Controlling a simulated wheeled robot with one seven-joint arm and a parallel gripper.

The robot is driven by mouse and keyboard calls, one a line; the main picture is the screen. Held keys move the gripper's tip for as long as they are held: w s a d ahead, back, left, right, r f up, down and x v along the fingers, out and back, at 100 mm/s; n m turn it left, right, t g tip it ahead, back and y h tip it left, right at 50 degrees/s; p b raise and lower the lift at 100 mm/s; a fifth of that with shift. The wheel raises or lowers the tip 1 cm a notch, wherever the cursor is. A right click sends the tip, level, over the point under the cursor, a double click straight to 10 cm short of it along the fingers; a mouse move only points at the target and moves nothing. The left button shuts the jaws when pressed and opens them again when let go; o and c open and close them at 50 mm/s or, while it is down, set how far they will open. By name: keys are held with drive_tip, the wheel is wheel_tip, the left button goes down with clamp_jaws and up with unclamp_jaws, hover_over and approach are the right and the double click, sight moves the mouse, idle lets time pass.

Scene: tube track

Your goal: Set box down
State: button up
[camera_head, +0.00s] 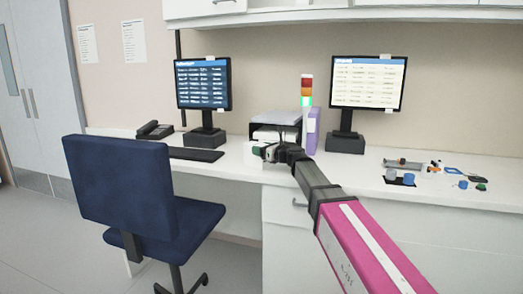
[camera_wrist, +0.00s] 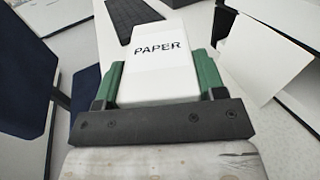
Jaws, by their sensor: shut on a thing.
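My gripper (camera_head: 268,152) is near the front edge of the white desk (camera_head: 228,158), in front of the printer. In the wrist view its green fingers (camera_wrist: 160,75) are shut on the sides of a white box (camera_wrist: 158,82) marked "PAPER". The near end of the box is hidden by the dark gripper bar. In the head view the box is mostly lost against the white desk and the gripper, so I cannot tell whether it touches the desktop.
A blue chair (camera_head: 135,190) stands left of my arm. A keyboard (camera_head: 195,154) and phone (camera_head: 154,130) lie on the desk's left. A printer (camera_head: 275,126), purple binder (camera_head: 313,130) and lit signal tower (camera_head: 306,90) stand behind. Small parts (camera_head: 408,180) lie at right.

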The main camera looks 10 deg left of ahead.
drive_tip(key=o, duration=1)
drive_tip(key=shift+o, duration=0.2)
drive_tip(key=shift+d, duration=0.1)
drive_tip(key=v, duration=1.2)
